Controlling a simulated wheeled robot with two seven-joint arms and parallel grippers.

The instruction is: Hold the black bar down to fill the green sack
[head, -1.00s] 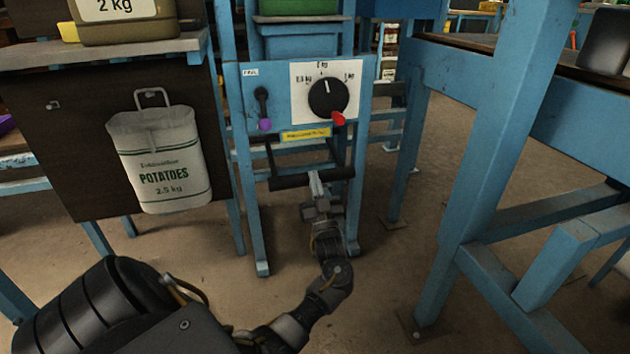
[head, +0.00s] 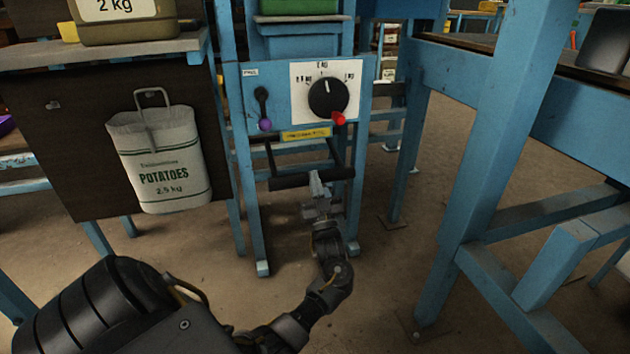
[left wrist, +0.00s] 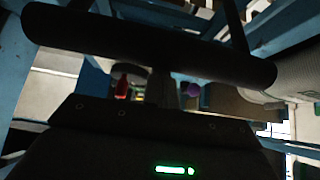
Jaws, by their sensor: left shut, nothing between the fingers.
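The black bar (head: 290,181) lies level across the front of the blue stand, below its control panel. My left gripper (head: 316,180) is shut and empty. In the head view its fingertips overlap the middle of the bar. In the left wrist view the bar (left wrist: 150,45) crosses close to the camera and hides the tips of my fingers; I cannot tell whether they touch it. A green object (head: 298,6), cut off by the top edge, sits above the stand; I cannot tell whether it is the green sack. My right gripper is not in view.
The panel carries a black dial (head: 328,97) with a red pointer end and a small lever with a purple knob (head: 265,125). A white potato sack (head: 165,160) hangs on the left board. An olive sack (head: 125,30) stands above. A blue table leg (head: 490,160) rises at right.

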